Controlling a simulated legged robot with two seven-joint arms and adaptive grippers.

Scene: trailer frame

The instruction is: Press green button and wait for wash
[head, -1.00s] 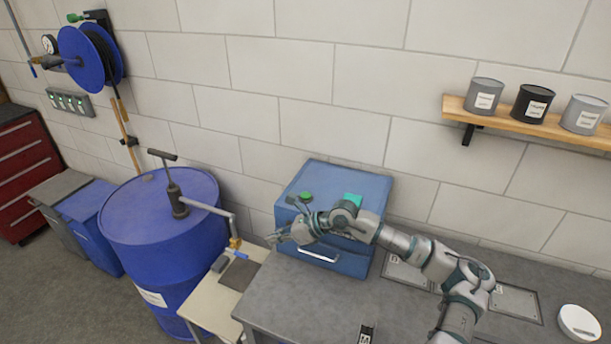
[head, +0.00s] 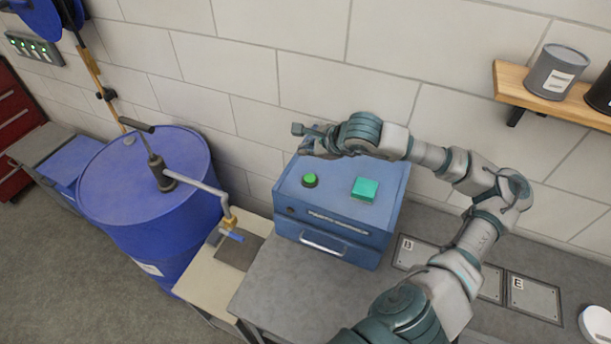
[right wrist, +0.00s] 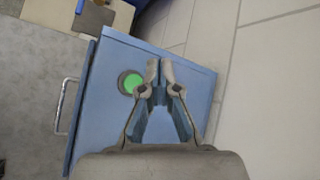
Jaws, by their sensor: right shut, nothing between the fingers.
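The blue washer box (head: 333,236) stands on the grey bench against the wall, its front handle facing out. A round green button (head: 310,180) is on the left of its top, and a teal square (head: 364,189) is to the right of it. My right gripper (head: 303,139) is shut and empty, above the back left part of the box. My left gripper is not in view.
A blue drum (head: 150,195) with a hand pump stands left of the bench. A wooden shelf (head: 560,100) with cans is on the wall at right. Lettered plates (head: 533,297) lie on the bench right of the box, and a white round object (head: 597,324) sits beyond.

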